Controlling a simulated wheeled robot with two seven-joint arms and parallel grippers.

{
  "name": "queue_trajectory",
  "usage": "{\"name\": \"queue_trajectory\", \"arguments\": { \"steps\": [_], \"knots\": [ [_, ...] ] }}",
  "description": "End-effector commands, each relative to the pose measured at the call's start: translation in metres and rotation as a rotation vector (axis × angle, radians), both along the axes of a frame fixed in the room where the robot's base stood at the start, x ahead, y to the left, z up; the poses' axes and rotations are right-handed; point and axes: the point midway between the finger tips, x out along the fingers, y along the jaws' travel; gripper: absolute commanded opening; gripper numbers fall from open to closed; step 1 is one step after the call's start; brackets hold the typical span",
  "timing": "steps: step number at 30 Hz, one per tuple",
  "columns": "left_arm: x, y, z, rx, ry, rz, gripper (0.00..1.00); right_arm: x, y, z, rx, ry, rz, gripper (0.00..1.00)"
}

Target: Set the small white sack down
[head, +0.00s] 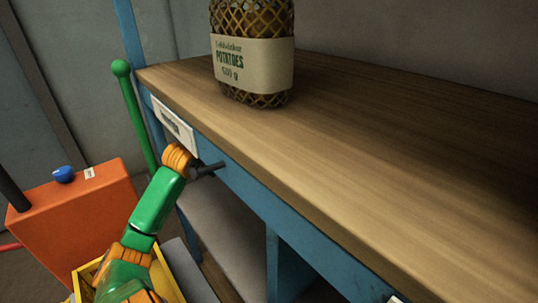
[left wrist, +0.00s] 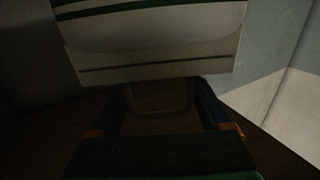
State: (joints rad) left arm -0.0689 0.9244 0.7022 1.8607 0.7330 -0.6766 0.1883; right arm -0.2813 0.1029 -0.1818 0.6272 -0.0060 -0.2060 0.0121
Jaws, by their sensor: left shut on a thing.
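The small white sack (left wrist: 155,40) fills the top of the left wrist view. It is pale with green bands and a dark seam line near its lower edge. My left gripper (left wrist: 162,98) has a dark finger on each side, under the sack, and is shut on it. The picture is dark, and where the fingers meet the cloth is hard to see. My right gripper is not in view.
A netted potato sack (head: 252,65) with a printed label stands on the wooden tabletop (head: 390,150); the top right of it is clear. A white label (head: 174,126) is on the blue front. A grey lower shelf (head: 215,215) and an orange box (head: 75,220) are nearby.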

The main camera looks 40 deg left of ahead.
Motion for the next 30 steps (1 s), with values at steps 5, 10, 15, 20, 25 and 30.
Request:
{"name": "queue_trajectory", "arguments": {
  "steps": [5,10,15,20,25,30],
  "knots": [
    [-0.003,-0.035,0.002,0.001,-0.007,-0.002,0.0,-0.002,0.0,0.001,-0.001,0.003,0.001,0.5],
    [-0.006,-0.062,0.003,0.003,-0.008,0.0,0.0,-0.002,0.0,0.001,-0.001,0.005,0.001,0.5],
    [-0.007,-0.079,0.002,0.003,-0.004,0.0,0.0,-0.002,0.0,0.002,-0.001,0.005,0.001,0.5],
    [-0.008,-0.091,0.003,0.003,-0.006,0.0,0.0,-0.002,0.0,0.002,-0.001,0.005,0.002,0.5],
    [-0.009,-0.094,-0.008,0.001,-0.005,0.003,0.0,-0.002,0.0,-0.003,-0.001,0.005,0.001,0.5],
    [-0.009,-0.095,-0.021,0.002,-0.005,0.002,0.0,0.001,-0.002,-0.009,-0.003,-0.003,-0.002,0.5]
  ]
}}
